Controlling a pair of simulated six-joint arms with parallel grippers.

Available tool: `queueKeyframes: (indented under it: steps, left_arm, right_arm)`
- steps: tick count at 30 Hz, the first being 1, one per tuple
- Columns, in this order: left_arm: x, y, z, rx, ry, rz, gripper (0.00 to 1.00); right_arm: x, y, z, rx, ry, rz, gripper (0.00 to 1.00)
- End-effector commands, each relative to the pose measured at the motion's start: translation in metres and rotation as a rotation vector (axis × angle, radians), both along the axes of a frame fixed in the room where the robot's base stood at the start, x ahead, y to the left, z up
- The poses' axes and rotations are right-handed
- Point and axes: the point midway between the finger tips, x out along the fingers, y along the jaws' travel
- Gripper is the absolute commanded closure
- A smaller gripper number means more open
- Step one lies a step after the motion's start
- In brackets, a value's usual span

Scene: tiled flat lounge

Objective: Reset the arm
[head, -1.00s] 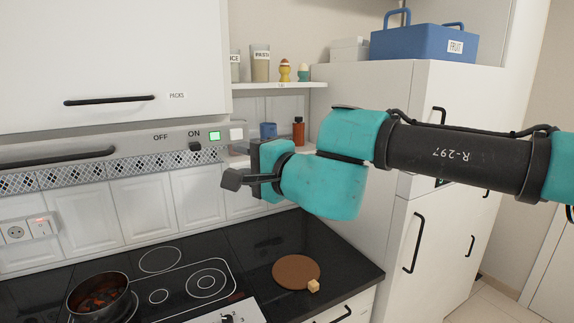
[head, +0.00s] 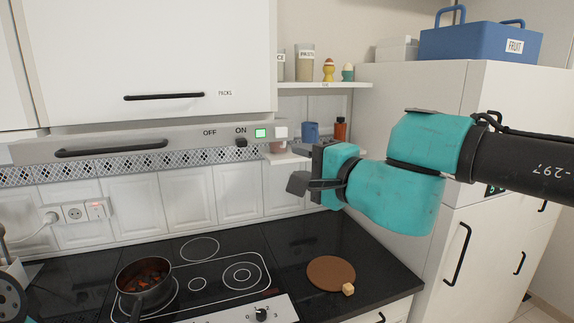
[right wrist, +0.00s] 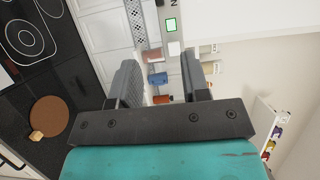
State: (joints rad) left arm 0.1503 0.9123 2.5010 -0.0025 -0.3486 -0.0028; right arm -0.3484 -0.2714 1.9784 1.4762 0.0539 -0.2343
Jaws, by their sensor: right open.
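My right gripper (head: 308,172) is open and empty. It hangs in the air in front of the wall below the range hood, above the stove's right side, with its teal arm coming in from the right. In the right wrist view my right gripper (right wrist: 164,75) has its two grey fingers spread apart with nothing held between them. The small shelf items seen between the fingers stand well beyond them.
A pot of food (head: 143,285) stands on the black cooktop (head: 215,300). A round brown board (head: 331,271) with a small tan cube (head: 348,289) lies right of it. A tall white cabinet (head: 440,255) and the hood (head: 190,142) flank the arm.

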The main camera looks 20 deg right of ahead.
Motion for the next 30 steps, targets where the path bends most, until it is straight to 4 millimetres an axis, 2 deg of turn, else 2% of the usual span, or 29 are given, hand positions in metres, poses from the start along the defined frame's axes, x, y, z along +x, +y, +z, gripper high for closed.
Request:
queueKeyframes:
  steps: [5, 8, 11, 15, 21, 26, 30]
  left_arm:
    - [0.000, 0.000, 0.000, 0.000, 0.000, 0.000, 0.62]
    - [0.000, 0.000, 0.000, 0.000, 0.000, 0.000, 0.62]
    - [0.000, 0.000, 0.000, 0.000, 0.000, 0.000, 0.62]
    - [0.000, 0.000, 0.000, 0.000, 0.000, 0.000, 0.62]
    - [0.000, 0.000, 0.000, 0.000, 0.000, 0.000, 0.62]
    - [0.000, 0.000, 0.000, 0.000, 0.000, 0.000, 0.62]
    - [0.000, 0.000, 0.000, 0.000, 0.000, 0.000, 0.62]
  right_arm:
    - [0.003, 0.000, -0.006, -0.011, 0.009, -0.002, 0.57]
    - [0.014, 0.001, -0.025, -0.049, 0.039, -0.006, 0.57]
    - [0.030, 0.002, -0.060, -0.117, 0.093, -0.014, 0.57]
    - [0.057, -0.001, -0.130, -0.255, 0.194, -0.018, 0.57]
    - [0.081, -0.012, -0.237, -0.460, 0.339, 0.008, 0.57]
    - [0.085, -0.023, -0.318, -0.608, 0.441, 0.054, 0.57]
    - [0.081, -0.033, -0.386, -0.727, 0.522, 0.116, 0.57]
